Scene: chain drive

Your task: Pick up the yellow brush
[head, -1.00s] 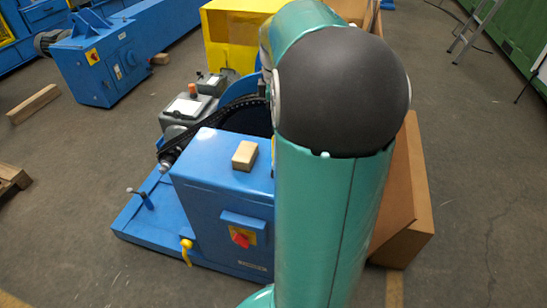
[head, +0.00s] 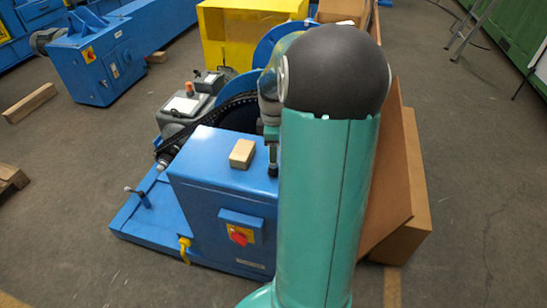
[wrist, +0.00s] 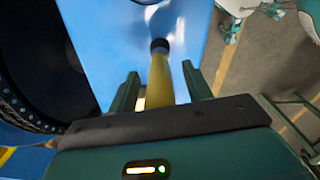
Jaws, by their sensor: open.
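The yellow brush (wrist: 160,78) shows in the wrist view as a yellow handle with a dark band at its far end, over a blue surface. My gripper (wrist: 158,84) is open, with one green finger on each side of the handle in the picture. No finger visibly touches it, and I cannot tell whether the handle is at fingertip depth. In the head view, part of my gripper (head: 272,158) shows just above the blue box, right of a wooden block. I cannot make out the brush there; my arm covers that side.
The blue box (head: 207,200) carries the small wooden block (head: 242,153) on top and a red switch (head: 238,238) in front. A dark chain and wheel (wrist: 30,70) lie left of my gripper. A cardboard box (head: 400,245) stands behind my arm. Open floor lies to the right.

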